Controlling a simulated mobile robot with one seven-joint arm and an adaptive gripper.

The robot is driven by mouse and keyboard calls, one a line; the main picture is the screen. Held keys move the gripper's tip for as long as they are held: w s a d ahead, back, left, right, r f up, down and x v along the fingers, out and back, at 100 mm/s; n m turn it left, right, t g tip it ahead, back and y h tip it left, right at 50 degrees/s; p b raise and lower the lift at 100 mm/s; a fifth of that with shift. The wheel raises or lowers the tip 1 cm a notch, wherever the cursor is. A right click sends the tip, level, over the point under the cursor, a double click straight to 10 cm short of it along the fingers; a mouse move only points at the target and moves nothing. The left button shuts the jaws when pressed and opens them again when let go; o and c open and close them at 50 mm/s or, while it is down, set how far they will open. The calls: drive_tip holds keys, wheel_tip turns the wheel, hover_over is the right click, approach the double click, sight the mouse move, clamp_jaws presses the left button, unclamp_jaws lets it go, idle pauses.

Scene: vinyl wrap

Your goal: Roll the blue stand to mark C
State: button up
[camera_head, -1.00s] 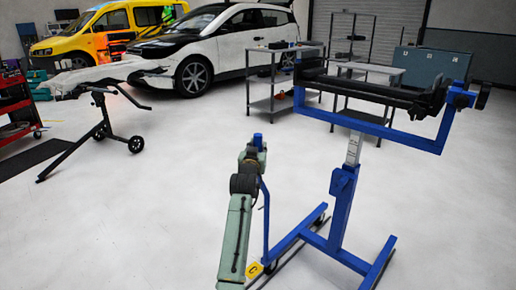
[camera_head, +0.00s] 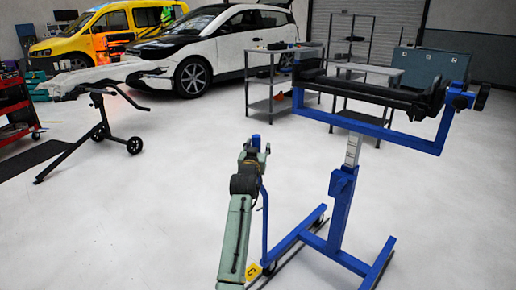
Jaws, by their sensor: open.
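The blue stand (camera_head: 342,205) stands upright on wheels at the right, with a black roller cradle (camera_head: 385,92) on top. Its thin blue upright handle (camera_head: 265,225) rises from the left end of its base. My gripper (camera_head: 254,147) is open at the top of that handle, with a blue piece showing between its fingers. I cannot tell whether the fingers touch it. My green arm hides part of the floor and handle.
A grey shelf cart (camera_head: 272,85) and a second table (camera_head: 375,70) stand behind. A white car (camera_head: 225,45) and yellow van (camera_head: 110,30) are at the back. The middle floor is clear.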

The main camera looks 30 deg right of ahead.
drive_tip(key=shift+a, duration=0.1)
drive_tip(key=shift+s+a+f, duration=0.1)
drive_tip(key=shift+s+a, duration=0.2)
drive_tip(key=shift+s, duration=0.1)
drive_tip(key=v, duration=1.1)
